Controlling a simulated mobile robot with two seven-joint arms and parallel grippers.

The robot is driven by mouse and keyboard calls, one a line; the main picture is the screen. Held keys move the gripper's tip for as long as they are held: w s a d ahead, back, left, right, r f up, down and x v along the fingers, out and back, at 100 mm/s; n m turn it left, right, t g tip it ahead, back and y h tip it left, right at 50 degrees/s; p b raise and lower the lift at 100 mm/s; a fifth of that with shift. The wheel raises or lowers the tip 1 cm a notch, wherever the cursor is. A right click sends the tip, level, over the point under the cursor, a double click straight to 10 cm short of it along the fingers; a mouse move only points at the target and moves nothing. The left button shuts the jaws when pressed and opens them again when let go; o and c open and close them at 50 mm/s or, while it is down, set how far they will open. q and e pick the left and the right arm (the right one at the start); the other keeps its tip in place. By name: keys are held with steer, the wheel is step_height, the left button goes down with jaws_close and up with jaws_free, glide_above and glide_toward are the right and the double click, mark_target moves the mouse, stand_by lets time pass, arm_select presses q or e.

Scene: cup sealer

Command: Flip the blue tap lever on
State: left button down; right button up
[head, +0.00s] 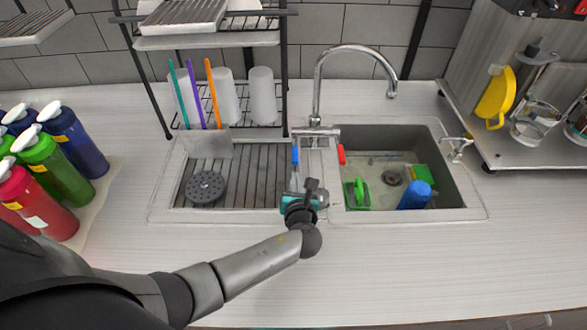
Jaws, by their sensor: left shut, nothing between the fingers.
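The blue tap lever (295,155) is a small blue handle at the left side of the chrome tap (318,128), behind the sink's divider. A red lever (341,154) sits at the tap's right side. My left gripper (297,184) is in front of and below the blue lever, over the divider beside the basin. It looks shut and empty. Its fingers point towards the lever, and I cannot tell whether they touch it. My right gripper is not in view.
The basin (450,185) holds a green brush (356,194), a blue item (414,196) and a green block. A ribbed drainboard (250,190) lies left. A black rack with cups stands behind it. Coloured bottles (55,165) stand far left. The front counter is clear.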

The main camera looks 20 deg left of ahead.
mark_target(296, 146)
arm_select(q)
steer(key=shift+b+x, duration=0.7)
steer(key=shift+x, duration=2.3)
steer(key=shift+w+r, duration=0.1)
steer(key=shift+w, duration=0.05)
